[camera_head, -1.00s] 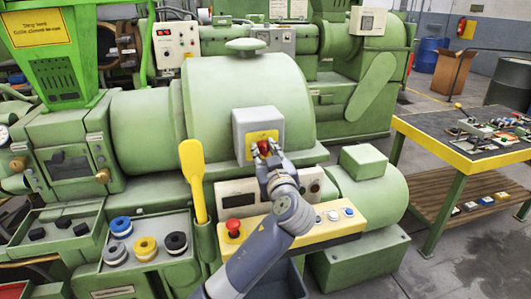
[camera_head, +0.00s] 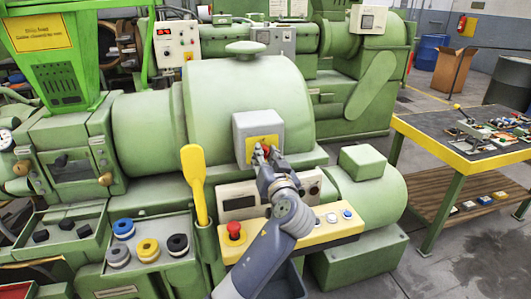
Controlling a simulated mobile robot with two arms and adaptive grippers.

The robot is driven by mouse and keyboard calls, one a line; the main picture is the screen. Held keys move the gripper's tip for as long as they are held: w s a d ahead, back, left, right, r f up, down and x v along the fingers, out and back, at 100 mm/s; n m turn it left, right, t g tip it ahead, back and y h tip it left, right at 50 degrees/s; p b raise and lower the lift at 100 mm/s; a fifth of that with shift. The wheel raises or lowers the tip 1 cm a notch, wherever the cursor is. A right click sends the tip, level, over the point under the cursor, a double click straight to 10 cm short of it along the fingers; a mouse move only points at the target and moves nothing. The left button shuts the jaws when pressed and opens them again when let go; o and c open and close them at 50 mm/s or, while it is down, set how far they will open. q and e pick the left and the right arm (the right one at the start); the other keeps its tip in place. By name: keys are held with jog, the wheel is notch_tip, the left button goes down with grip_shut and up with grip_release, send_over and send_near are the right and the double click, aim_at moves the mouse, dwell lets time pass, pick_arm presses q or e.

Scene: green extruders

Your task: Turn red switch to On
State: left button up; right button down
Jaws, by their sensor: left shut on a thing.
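The red switch (camera_head: 265,149) sits on a yellow plate on the front of a grey box (camera_head: 258,127) on the green extruder (camera_head: 220,105). My left gripper (camera_head: 266,154) is at the switch, with its fingers around the red knob and shut on it. The fingers hide part of the knob and plate, and I cannot read any On or Off marking. My right gripper is not in view.
Below is a yellow panel (camera_head: 345,229) with a red emergency button (camera_head: 234,229) and several small buttons. A yellow paddle (camera_head: 195,175) stands upright to the left. A tray (camera_head: 148,279) holds blue, yellow and black spools. A cluttered table (camera_head: 460,155) stands at right.

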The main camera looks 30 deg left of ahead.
pick_arm(q)
jog(key=m+p, duration=0.2)
jog(key=m, duration=0.1)
jog(key=shift+r+m, duration=0.15)
jog(key=shift+m, duration=0.25)
jog(key=m+p, duration=0.3)
jog(key=shift+g, duration=0.3)
jog(key=m+p, duration=0.3)
jog(key=m, duration=0.1)
jog(key=shift+m, duration=0.5)
jog(key=o, duration=1.1)
